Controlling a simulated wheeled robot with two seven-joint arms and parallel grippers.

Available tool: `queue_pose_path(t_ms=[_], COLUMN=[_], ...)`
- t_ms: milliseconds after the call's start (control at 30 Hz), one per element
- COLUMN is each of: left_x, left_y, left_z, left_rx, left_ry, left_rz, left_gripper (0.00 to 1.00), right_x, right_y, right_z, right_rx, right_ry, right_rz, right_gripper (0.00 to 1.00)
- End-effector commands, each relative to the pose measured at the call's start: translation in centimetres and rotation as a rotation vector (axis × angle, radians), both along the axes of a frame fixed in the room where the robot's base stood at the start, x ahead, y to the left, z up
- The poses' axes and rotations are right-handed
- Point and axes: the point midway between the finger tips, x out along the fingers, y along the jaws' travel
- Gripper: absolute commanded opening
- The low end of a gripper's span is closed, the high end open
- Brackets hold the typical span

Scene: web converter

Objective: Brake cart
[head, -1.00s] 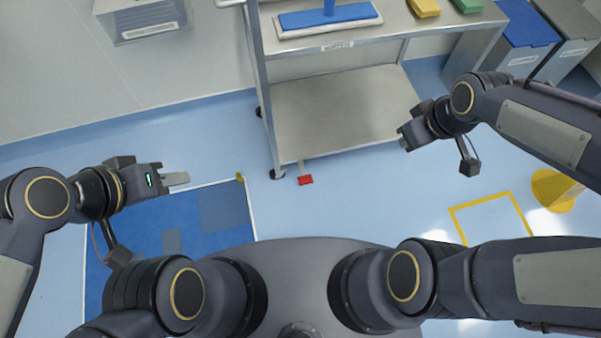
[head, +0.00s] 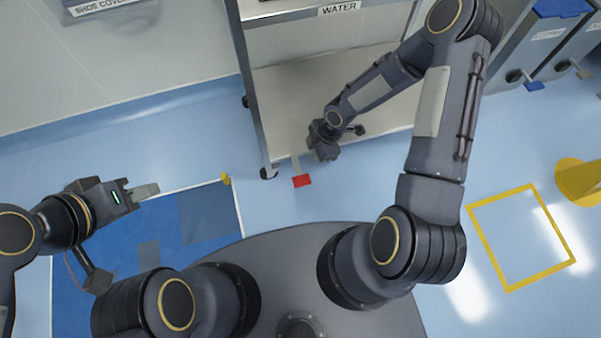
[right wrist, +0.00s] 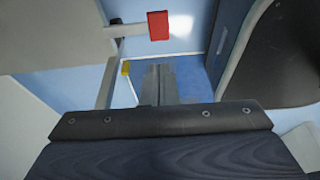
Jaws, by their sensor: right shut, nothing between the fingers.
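The steel cart (head: 262,130) stands ahead of me, its lower shelf (head: 285,100) in view. A red brake pedal (head: 301,181) sticks out low at its near left end on a short metal arm. The pedal also shows at the top of the right wrist view (right wrist: 158,25). My right gripper (head: 320,155) is shut and empty, just above and right of the pedal in the head view. Its closed fingers (right wrist: 160,83) appear apart from the pedal in the wrist view. My left gripper (head: 147,190) looks shut and empty, over the blue mat's edge.
A blue floor mat (head: 205,215) lies at left, with a small yellow piece (head: 224,179) at its corner. A yellow square (head: 507,288) is taped on the floor at right, near a yellow cone-like object (head: 580,182). Bins (head: 550,45) stand at upper right.

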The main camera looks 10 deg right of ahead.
Motion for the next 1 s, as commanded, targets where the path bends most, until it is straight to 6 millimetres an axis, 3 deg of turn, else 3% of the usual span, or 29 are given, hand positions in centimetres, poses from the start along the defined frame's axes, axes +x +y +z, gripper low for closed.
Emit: queue_pose_path(t_ms=[467, 1000], left_x=[0.0, 0.0], left_y=[0.0, 0.0], left_z=[-0.4, -4.5], left_rx=[0.0, 0.0], left_ry=[0.0, 0.0], left_rz=[0.0, 0.0], left_gripper=[0.36, 0.36], right_x=[-0.1, -0.2], right_y=[0.4, 3.1], right_z=[-1.0, -11.1], right_rx=[0.004, 0.003], right_ry=[0.001, 0.003], right_rz=[0.008, 0.006], right_gripper=[0.0, 0.0])
